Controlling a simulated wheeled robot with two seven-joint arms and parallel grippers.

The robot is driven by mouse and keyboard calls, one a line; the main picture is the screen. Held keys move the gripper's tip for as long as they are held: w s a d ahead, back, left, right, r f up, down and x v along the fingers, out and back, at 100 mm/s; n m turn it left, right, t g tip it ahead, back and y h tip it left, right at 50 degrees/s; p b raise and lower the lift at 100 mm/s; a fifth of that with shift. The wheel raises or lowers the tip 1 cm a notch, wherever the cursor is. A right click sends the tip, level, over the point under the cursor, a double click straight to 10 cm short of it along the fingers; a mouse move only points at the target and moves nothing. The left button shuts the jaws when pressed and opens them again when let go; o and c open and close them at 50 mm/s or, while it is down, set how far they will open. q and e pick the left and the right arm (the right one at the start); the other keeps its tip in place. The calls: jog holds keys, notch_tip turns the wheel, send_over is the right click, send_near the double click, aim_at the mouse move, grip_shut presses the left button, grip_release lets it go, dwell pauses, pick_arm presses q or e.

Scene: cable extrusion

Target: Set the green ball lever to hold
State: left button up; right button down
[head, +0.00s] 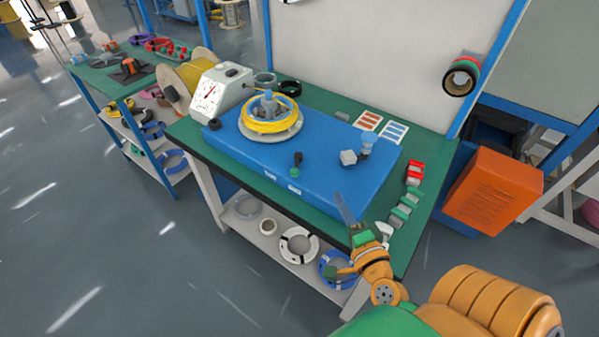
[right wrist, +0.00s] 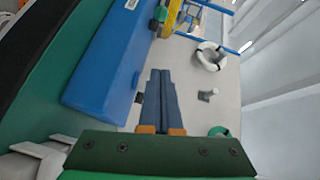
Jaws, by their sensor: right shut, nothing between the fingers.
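The green ball lever (head: 295,171) stands near the front edge of the blue machine base (head: 240,152), a dark stem with a green ball low at its front. Two small white labels (head: 294,188) sit on the base's front face by it; their text is too small to read. My right gripper (head: 339,198) is shut and empty, to the right of the lever and in front of the base, apart from both. Its closed dark fingers (right wrist: 160,75) also show in the right wrist view. My left gripper is out of view.
A yellow cable coil (head: 268,126) rests on the base's round turntable. Red clips (head: 414,172) and green clips (head: 405,206) line the table's right side. An orange bin (head: 494,189) stands beyond it.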

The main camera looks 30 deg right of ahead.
aim_at(309, 185)
jog(key=shift+w+f, duration=0.25)
jog(key=shift+f, duration=0.35)
jog(key=shift+s+r+b, duration=0.1)
jog(key=shift+s+b, duration=0.05)
jog(key=shift+b, duration=0.2)
jog(key=shift+s+r, duration=0.25)
jog(key=p+x, duration=0.1)
jog(key=x, duration=0.9)
jog(key=shift+w, duration=0.3)
jog(key=a, duration=0.1)
jog(key=w+a, duration=0.1)
jog(key=shift+a+f, duration=0.25)
jog(key=shift+w+a, duration=0.2)
jog(key=shift+a, duration=0.3)
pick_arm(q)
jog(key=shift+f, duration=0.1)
pick_arm(e)
jog(key=shift+f, duration=0.1)
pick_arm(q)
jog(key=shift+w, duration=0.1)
pick_arm(e)
jog(key=shift+d, duration=0.1)
